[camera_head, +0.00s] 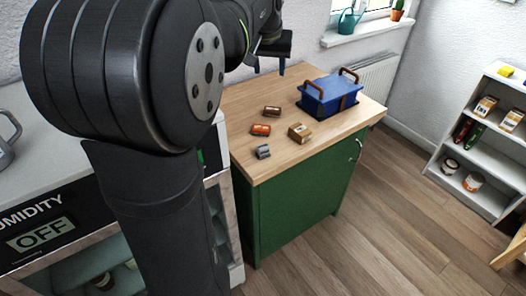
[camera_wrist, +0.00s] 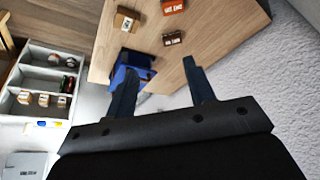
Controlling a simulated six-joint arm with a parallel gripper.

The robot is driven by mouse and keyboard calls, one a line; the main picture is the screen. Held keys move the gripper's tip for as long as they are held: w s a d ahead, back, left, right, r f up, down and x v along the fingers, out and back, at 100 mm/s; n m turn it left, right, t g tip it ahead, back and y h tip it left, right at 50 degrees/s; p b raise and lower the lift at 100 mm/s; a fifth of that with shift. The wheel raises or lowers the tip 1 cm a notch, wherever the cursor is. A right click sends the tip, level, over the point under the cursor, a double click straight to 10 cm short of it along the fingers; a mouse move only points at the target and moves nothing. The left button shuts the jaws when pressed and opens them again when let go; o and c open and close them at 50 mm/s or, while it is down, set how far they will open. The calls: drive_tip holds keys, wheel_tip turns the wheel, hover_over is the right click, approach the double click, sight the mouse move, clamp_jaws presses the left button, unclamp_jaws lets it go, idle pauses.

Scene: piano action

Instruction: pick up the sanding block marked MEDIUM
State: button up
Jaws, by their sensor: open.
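Several small blocks lie on the wooden top of a green cabinet in the head view: a dark brown one (camera_head: 272,111), an orange-red one (camera_head: 261,129), a tan one (camera_head: 299,132) and a grey one (camera_head: 263,151). Their labels are too small to read, so I cannot tell which is marked MEDIUM. The wrist view shows the tan block (camera_wrist: 126,19), the orange-red block (camera_wrist: 172,6) and the dark brown block (camera_wrist: 172,38) beyond the fingers. My gripper (camera_head: 269,68) is open and empty, above the far left part of the top; its two fingers show apart in the wrist view (camera_wrist: 159,67).
A blue box with brown handles (camera_head: 328,95) stands on the right of the wooden top (camera_head: 240,105), behind the blocks. A wall is close behind the cabinet (camera_head: 300,200). A white shelf (camera_head: 485,150) with goods stands at the right, across open floor.

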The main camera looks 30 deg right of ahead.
drive_tip(key=m+g+y, duration=0.3)
drive_tip(key=m, duration=0.8)
hover_over(263, 146)
drive_tip(key=f, duration=2.3)
drive_tip(key=shift+s+d, duration=0.1)
drive_tip(key=shift+d, duration=0.2)
drive_tip(key=shift+a+f, duration=0.15)
drive_tip(key=shift+f, duration=1.2)
drive_tip(key=shift+a+f, duration=0.15)
drive_tip(key=shift+f, duration=1.15)
drive_tip(key=c, duration=1.1)
clamp_jaws()
drive_tip(key=shift+r, duration=0.1)
